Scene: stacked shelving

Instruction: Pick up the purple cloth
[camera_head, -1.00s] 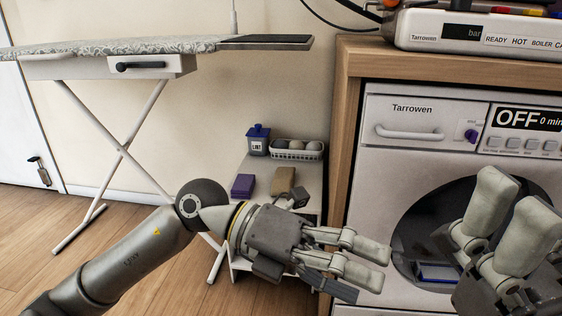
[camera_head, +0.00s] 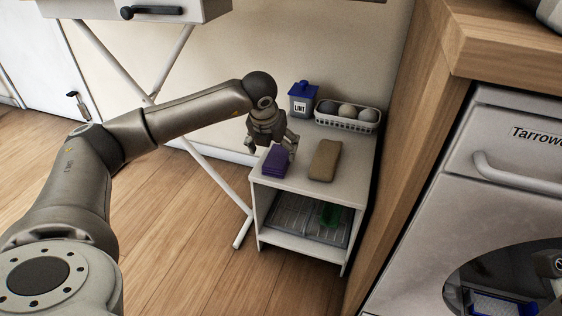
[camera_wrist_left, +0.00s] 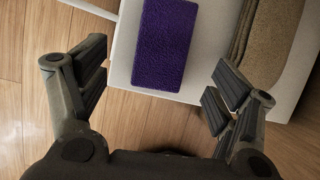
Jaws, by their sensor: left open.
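The purple cloth (camera_head: 275,162) is a folded, flat block on the left front part of the white shelf unit's top (camera_head: 304,185). My left gripper (camera_head: 272,150) is just above and behind it in the head view, pointing down, open and empty. In the left wrist view the purple cloth (camera_wrist_left: 166,43) lies between the lines of the two spread fingers (camera_wrist_left: 157,88), ahead of the fingertips, and nothing is between the pads. A small part of my right gripper (camera_head: 552,268) shows at the right edge; its fingers are cut off.
A brown folded cloth (camera_head: 325,160) lies right of the purple one. A wooden cabinet side (camera_head: 412,130) stands right; ironing board legs (camera_head: 205,168) are left.

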